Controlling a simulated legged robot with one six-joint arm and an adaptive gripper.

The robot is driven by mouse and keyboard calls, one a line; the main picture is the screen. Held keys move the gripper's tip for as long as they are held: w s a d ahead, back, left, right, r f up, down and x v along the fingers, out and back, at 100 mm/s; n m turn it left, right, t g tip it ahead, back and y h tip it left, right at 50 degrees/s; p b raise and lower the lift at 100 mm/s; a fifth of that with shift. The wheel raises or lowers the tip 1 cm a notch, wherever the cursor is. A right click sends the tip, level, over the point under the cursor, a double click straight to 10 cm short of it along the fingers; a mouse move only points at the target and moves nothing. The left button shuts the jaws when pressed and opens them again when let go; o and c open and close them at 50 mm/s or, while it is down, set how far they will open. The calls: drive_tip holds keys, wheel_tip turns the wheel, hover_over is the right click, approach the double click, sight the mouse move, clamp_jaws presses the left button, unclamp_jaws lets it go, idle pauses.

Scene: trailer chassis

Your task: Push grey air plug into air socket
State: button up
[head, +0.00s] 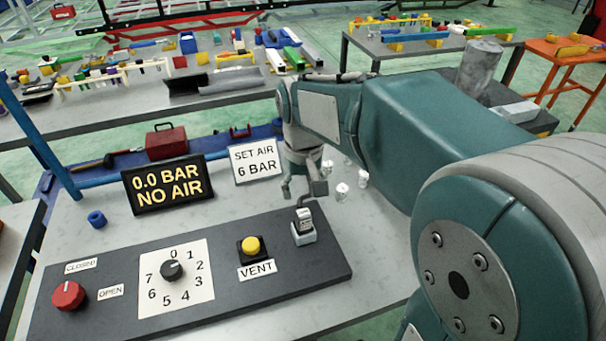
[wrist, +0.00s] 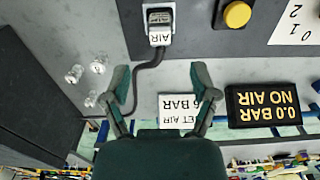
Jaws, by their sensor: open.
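The grey air plug (head: 305,217) stands upright at the pale air socket (head: 303,236), at the right end of the dark panel. I cannot tell whether it is fully seated. In the wrist view the plug (wrist: 160,38) is at the top middle, upside down, with an AIR label and a dark hose curving down to the left. My gripper (head: 303,190) is just behind and above the plug in the head view. The plug is beyond the fingertips.
The panel (head: 225,285) carries a red knob (head: 68,295), a numbered dial (head: 172,270) and a yellow VENT button (head: 251,246). A display (head: 165,185) reads 0.0 BAR NO AIR. A sign (head: 256,160) reads SET AIR 6 BAR. Small clear pieces (head: 342,191) stand right of my gripper.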

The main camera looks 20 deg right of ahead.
drive_tip(key=s+r+t, duration=0.3)
drive_tip(key=s+t, duration=0.2)
drive_tip(key=s, duration=0.9)
drive_tip(key=shift+s+r+t, duration=0.15)
drive_tip(key=shift+r+t, duration=0.05)
drive_tip(key=shift+t, duration=0.1)
idle(1.1)
drive_tip(key=shift+c, duration=1.3)
drive_tip(key=shift+a, duration=0.15)
